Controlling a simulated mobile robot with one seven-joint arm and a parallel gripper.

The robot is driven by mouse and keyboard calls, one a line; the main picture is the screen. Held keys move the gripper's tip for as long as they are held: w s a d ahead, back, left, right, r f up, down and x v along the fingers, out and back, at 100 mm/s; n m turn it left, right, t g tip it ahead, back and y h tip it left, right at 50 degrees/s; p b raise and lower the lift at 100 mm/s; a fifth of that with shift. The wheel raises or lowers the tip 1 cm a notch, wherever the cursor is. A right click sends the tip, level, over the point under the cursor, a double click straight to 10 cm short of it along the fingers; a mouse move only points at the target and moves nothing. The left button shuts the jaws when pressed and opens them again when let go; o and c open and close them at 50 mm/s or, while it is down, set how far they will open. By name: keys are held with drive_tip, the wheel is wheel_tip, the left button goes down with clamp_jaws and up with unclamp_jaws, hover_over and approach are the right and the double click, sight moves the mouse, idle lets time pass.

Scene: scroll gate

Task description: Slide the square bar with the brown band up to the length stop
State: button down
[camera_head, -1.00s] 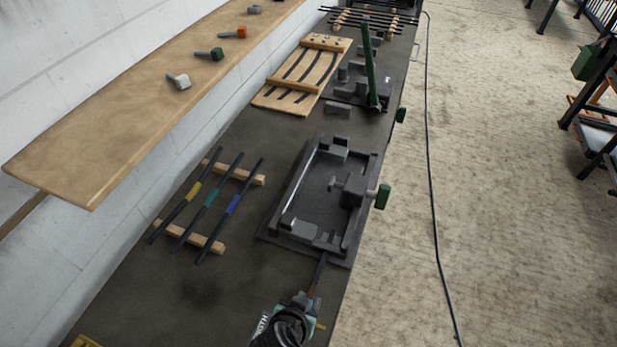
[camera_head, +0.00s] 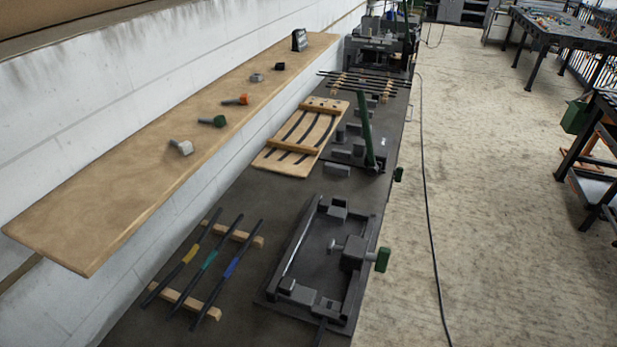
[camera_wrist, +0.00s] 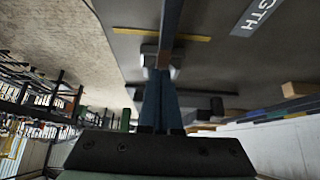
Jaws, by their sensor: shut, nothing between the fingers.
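The head view shows a short dark length of bar (camera_head: 321,332) at the bottom edge, by the near end of the dark tray fixture (camera_head: 262,299); its brown band cannot be made out there. In the wrist view a square bar (camera_wrist: 172,22) with a dull brownish side runs from the top edge down toward my fingertips. My gripper (camera_wrist: 161,78) is shut and empty, its blue fingers together. A grey block (camera_wrist: 148,52) lies right at the fingertips; I cannot tell whether they touch it. I cannot single out the length stop. My gripper is outside the head view.
Three banded bars (camera_head: 208,262) lie on wooden strips left of the fixture. A clamp with a green handle (camera_head: 382,259) stands at the fixture's right side. A wooden board (camera_head: 285,163) and an upright green lever (camera_head: 365,130) are beyond. A yellow strip (camera_wrist: 160,33) marks the table.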

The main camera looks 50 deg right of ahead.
drive_tip(key=s+a, duration=0.1)
drive_tip(key=a, duration=0.1)
drive_tip(key=s+a, duration=0.1)
drive_tip(key=a, duration=0.2)
drive_tip(key=s+a+f, duration=0.1)
drive_tip(key=s+a, duration=0.1)
drive_tip(key=a, duration=0.1)
drive_tip(key=shift+r, duration=0.1)
drive_tip(key=shift+w+r+p, duration=0.15)
drive_tip(key=shift+r+p, duration=0.25)
drive_tip(key=shift+r, duration=0.35)
drive_tip(key=shift+d, duration=0.15)
drive_tip(key=shift+d, duration=0.1)
drive_tip(key=s+a+b, duration=0.1)
drive_tip(key=a, duration=0.2)
drive_tip(key=s+a+b, duration=0.1)
drive_tip(key=a, duration=0.3)
drive_tip(key=s+a+b, duration=0.2)
drive_tip(key=a, duration=0.1)
drive_tip(key=shift+a, duration=0.2)
drive_tip(key=shift+s+a+r, duration=0.1)
drive_tip(key=shift+s+a, duration=0.2)
drive_tip(key=shift+a, duration=0.25)
